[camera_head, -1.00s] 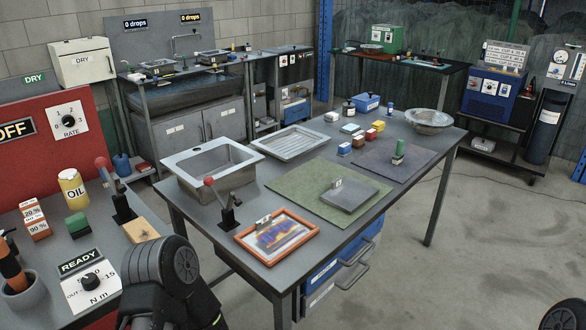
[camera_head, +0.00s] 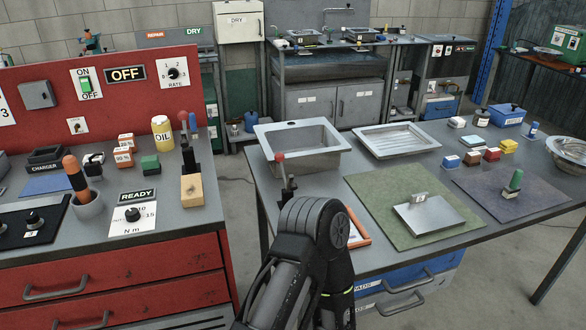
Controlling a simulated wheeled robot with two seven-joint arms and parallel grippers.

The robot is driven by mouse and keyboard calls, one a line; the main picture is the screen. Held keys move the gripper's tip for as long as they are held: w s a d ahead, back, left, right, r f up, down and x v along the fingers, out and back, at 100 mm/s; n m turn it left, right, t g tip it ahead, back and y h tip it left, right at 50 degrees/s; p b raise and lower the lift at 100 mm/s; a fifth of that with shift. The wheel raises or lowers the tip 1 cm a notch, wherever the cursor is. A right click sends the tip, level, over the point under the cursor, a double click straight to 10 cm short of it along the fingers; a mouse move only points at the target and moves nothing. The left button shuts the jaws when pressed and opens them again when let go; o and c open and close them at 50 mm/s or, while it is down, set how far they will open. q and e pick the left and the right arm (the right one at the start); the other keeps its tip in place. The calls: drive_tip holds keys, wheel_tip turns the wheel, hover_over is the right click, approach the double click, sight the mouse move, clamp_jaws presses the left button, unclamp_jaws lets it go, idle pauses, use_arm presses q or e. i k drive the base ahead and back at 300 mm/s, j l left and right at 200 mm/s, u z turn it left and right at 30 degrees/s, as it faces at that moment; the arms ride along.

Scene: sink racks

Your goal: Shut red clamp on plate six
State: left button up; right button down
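Two clamps with red ball knobs show. One red clamp (camera_head: 189,145) stands on the red bench at the left, its handle raised, behind a wooden block (camera_head: 192,190). The other red clamp (camera_head: 285,178) stands at the left edge of the grey table, its handle also raised; my dark arm link partly hides the area in front of it. Neither gripper is in view; only a bent arm link of mine shows at bottom centre.
A sink basin (camera_head: 302,146) and a ribbed tray (camera_head: 397,141) stand at the table's back. An orange-framed picture (camera_head: 358,230) is mostly hidden by my arm. The oil can (camera_head: 162,134) and READY dial box (camera_head: 134,211) stand on the bench. A gap separates bench and table.

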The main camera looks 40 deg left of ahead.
sight(280, 156)
drive_tip(key=u, duration=2.1)
